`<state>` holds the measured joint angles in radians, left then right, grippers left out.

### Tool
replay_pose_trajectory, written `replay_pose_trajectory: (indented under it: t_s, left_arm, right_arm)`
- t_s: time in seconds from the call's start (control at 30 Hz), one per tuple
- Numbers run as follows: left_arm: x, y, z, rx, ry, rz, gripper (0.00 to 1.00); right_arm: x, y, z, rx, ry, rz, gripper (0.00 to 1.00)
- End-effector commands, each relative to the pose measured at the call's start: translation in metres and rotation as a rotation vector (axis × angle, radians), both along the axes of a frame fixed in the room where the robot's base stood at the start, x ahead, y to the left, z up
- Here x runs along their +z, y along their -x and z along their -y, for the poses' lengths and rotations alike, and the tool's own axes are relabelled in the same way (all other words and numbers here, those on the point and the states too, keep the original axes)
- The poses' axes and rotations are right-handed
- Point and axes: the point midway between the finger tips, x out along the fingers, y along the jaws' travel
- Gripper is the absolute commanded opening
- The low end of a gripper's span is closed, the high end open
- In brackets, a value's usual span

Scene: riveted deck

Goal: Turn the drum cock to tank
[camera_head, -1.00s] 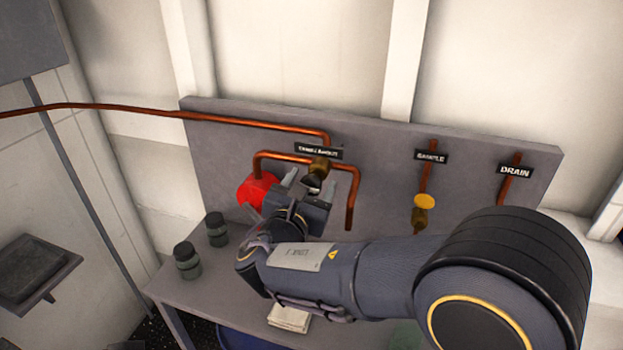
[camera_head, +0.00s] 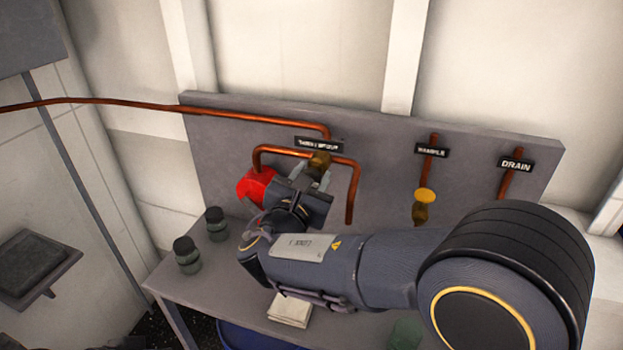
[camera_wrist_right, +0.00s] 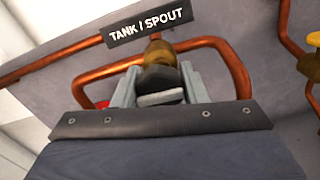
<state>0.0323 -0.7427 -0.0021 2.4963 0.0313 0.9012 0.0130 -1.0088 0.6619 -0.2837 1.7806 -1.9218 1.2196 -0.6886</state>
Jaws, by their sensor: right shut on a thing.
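The drum cock (camera_head: 318,160) is a brass body on copper pipes under a black label plate (camera_head: 319,145). In the right wrist view the plate reads TANK / SPOUT, and the brass body (camera_wrist_right: 160,60) has a dark handle (camera_wrist_right: 160,82) below it. My right gripper (camera_wrist_right: 160,88) is shut on this handle, with a grey finger on either side. In the head view my right gripper (camera_head: 312,180) hides most of the handle, so its direction is hard to tell there. A red part (camera_head: 257,186) shows left of the gripper. My left gripper is out of view.
The sample cock (camera_head: 421,212) with its yellow knob (camera_head: 425,195) is to the right, then the drain pipe (camera_head: 508,183). Two dark jars (camera_head: 187,257) and a paper pad (camera_head: 290,310) rest on the bench below. My right forearm crosses the bench front.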

Motion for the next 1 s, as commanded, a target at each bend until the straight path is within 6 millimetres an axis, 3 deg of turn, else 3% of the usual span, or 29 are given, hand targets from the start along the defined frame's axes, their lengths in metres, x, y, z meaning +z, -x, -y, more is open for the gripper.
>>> replay_pose_trajectory:
  t_s: [0.27,1.0]
  left_arm:
    - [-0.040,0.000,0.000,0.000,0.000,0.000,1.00]
    - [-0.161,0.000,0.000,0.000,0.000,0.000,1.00]
  right_arm:
    - [-0.007,0.000,0.001,0.000,-0.162,0.054,0.17]
    - [-0.009,0.001,0.002,0.000,-0.826,0.268,0.17]
